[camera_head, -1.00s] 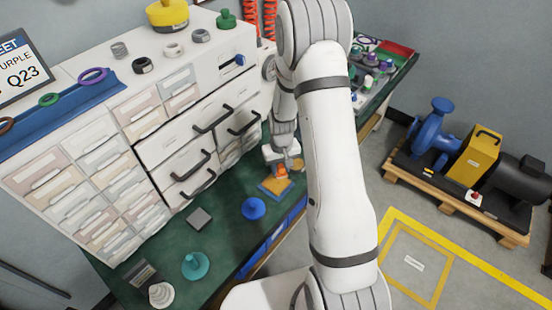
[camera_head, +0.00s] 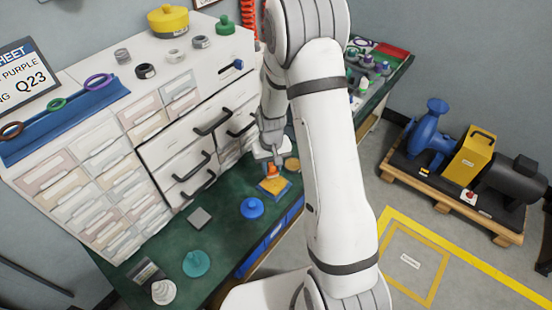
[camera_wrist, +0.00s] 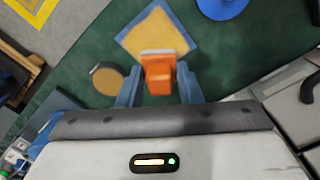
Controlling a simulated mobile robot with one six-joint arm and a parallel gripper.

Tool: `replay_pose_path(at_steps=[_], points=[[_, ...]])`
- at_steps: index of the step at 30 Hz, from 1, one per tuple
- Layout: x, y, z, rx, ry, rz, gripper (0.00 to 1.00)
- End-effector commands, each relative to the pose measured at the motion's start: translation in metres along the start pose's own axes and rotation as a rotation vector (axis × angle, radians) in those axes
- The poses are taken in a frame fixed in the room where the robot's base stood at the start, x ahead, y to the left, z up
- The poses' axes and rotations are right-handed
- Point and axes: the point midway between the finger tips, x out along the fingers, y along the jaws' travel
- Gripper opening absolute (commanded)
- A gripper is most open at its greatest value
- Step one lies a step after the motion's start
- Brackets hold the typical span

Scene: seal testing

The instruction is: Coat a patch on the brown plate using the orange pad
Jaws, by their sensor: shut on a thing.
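My gripper (camera_wrist: 158,92) is shut on the orange pad (camera_wrist: 158,76), a blocky piece with a pale front edge, between two blue fingers. The pad also shows in the head view (camera_head: 272,169). A square tan-brown plate with blue edges (camera_wrist: 150,36) lies flat on the green bench; in the head view it is just in front of the pad (camera_head: 274,188). The pad overlaps the plate's near edge in the wrist view; I cannot tell whether they touch. No separate coated patch is clear on the plate.
A round tan disc with a dark rim (camera_wrist: 107,78) lies beside the plate. A blue knobbed part (camera_head: 252,207), a grey square (camera_head: 199,218) and a teal part (camera_head: 196,263) stand on the green bench (camera_head: 228,232). The drawer cabinet (camera_head: 150,150) borders it on the left.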

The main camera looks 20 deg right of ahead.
Motion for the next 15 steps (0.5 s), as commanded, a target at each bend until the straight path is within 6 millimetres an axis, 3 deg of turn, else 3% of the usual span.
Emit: replay_pose_path(at_steps=[6,15], points=[[-0.023,0.001,0.0,0.002,0.001,0.0,0.07],[-0.028,0.002,0.0,0.003,0.0,0.0,0.07]])
